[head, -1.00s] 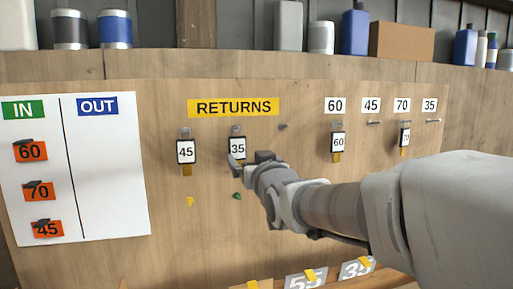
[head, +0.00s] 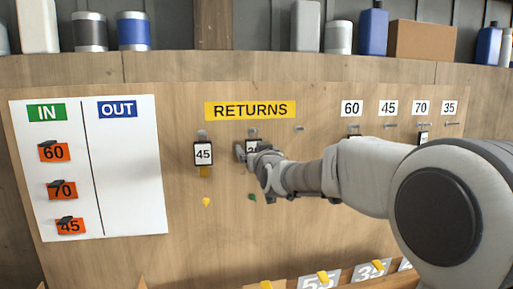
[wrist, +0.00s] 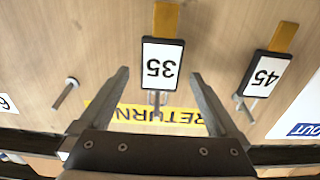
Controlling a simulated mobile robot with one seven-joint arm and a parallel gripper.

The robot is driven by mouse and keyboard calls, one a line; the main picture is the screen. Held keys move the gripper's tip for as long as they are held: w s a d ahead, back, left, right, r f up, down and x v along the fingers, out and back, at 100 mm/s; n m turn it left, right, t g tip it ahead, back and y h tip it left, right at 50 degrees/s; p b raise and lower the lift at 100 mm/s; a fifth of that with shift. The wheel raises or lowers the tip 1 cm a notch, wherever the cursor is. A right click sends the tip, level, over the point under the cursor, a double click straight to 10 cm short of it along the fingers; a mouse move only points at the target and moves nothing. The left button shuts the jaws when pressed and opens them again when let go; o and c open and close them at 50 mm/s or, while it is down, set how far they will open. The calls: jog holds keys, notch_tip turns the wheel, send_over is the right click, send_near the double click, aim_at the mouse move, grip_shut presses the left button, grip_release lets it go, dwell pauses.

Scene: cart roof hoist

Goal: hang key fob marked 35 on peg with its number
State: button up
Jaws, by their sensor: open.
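The key fob marked 35 (head: 252,146) hangs on the middle peg under the RETURNS sign, partly hidden by my gripper in the head view. In the wrist view the fob (wrist: 161,66) appears upside down, with its yellow tag at the top. My gripper (wrist: 160,76) is open, with one finger on each side of the fob in the picture. It holds nothing, and I cannot tell how deep the fob sits between the fingers. The peg under the number 35 (head: 453,124) is at the far right of the numbered row and is bare.
A fob marked 45 (head: 203,154) hangs just left of the 35 fob. The right returns peg (head: 300,128) is empty. The peg under 45 (head: 390,125) looks bare. A fob (head: 424,136) hangs under 70, mostly behind my arm. The IN/OUT board (head: 91,168) is at left.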

jog(key=shift+w, duration=0.1)
grip_shut()
dwell(0.8)
jog(key=shift+r, duration=0.4)
jog(key=shift+s+d+r+b, duration=0.2)
jog(key=shift+s+b, duration=0.3)
jog(key=shift+s, duration=0.25)
jog(key=shift+s+d+r+b, duration=0.25)
jog(key=shift+s+b, duration=0.3)
jog(key=shift+s, duration=0.25)
jog(key=shift+s+d+r+b, duration=0.2)
jog(key=shift+s+b, duration=0.3)
jog(key=shift+s, duration=0.25)
jog(key=shift+f, duration=0.1)
